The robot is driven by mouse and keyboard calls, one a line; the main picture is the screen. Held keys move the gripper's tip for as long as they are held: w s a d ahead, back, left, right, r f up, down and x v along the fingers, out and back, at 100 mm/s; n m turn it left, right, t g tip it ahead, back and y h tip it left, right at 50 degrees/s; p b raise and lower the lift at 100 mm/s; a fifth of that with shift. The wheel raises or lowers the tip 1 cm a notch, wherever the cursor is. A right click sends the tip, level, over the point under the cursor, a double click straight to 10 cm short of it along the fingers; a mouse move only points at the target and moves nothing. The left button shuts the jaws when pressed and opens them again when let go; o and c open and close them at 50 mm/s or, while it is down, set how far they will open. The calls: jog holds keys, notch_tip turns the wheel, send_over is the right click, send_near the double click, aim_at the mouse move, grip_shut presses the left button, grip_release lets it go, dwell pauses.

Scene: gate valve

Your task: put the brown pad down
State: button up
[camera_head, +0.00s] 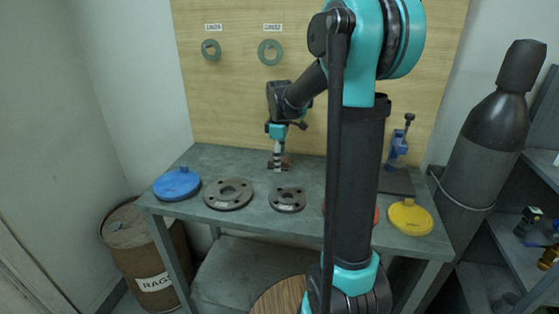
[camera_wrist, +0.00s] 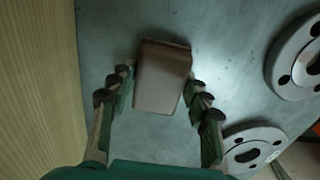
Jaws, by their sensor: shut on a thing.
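The brown pad (camera_wrist: 162,76) is a small block between the fingers of my gripper (camera_wrist: 160,88) in the wrist view. In the head view my gripper (camera_head: 278,160) points down over the back part of the grey table (camera_head: 330,175), near the wooden board. The pad (camera_head: 284,160) shows there as a small brown patch at the fingertips, partly covered by them. My gripper is shut on the pad. The pad is at or close above the tabletop; I cannot tell whether it touches.
Two dark flanges (camera_head: 228,194) (camera_head: 287,199) lie in front of my gripper. A blue disc (camera_head: 177,184) is at the left, a yellow disc (camera_head: 410,217) at the right. A blue clamp-like tool (camera_head: 398,150) stands at the back right. The wooden board (camera_head: 235,105) rises behind.

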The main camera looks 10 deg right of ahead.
jog(key=shift+s+f, duration=0.2)
jog(key=shift+f, duration=0.15)
jog(key=shift+c, duration=0.2)
jog(key=o, duration=1.1)
jog(key=shift+f, duration=0.1)
jog(key=shift+o, duration=1.2)
jog(key=shift+w+f, duration=0.1)
jog(key=shift+w, duration=0.1)
notch_tip(320, 180, up, 14)
jog(key=shift+f, duration=0.25)
